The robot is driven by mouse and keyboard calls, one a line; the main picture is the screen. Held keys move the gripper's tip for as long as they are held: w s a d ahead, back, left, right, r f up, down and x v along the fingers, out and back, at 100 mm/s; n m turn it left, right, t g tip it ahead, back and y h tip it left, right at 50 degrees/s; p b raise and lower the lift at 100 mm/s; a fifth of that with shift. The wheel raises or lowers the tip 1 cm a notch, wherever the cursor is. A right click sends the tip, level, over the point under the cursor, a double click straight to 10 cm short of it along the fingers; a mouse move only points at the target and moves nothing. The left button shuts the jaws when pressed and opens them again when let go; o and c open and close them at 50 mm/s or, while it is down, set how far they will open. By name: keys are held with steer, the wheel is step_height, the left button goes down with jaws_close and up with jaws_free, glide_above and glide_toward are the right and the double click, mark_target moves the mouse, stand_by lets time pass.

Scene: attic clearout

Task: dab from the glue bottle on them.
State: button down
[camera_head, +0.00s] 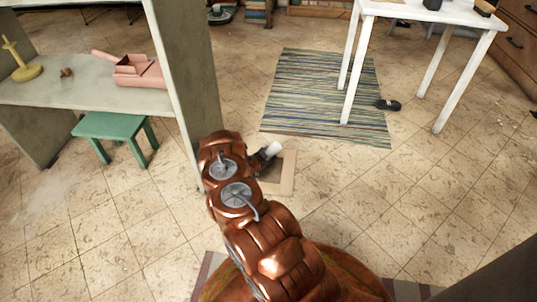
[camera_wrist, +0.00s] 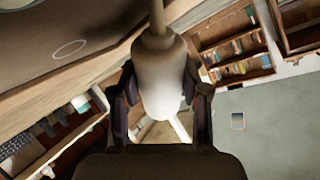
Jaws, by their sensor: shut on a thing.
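The glue bottle, a pale bottle with a narrow nozzle, fills the middle of the wrist view (camera_wrist: 160,75). My gripper (camera_wrist: 162,95) is shut on its body, one finger on each side. In the head view my gripper (camera_head: 262,158) shows only in part behind my arm, and the bottle (camera_head: 272,149) shows as a small white piece beside it. I cannot tell which things "them" means. A pink boxy object (camera_head: 138,71) and a small brown piece (camera_head: 67,72) lie on the grey shelf at the left, apart from the bottle.
The grey shelf (camera_head: 60,94) has an upright panel (camera_head: 182,60) close to my arm. A yellow stand (camera_head: 20,62) is on it; a green stool (camera_head: 112,130) stands below. An open cardboard box (camera_head: 288,172), striped rug (camera_head: 310,95) and white table (camera_head: 420,12) lie beyond.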

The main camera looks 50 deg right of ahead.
stand_by(0.4)
steer(key=shift+r+p, duration=1.85)
steer(key=shift+r, duration=1.6)
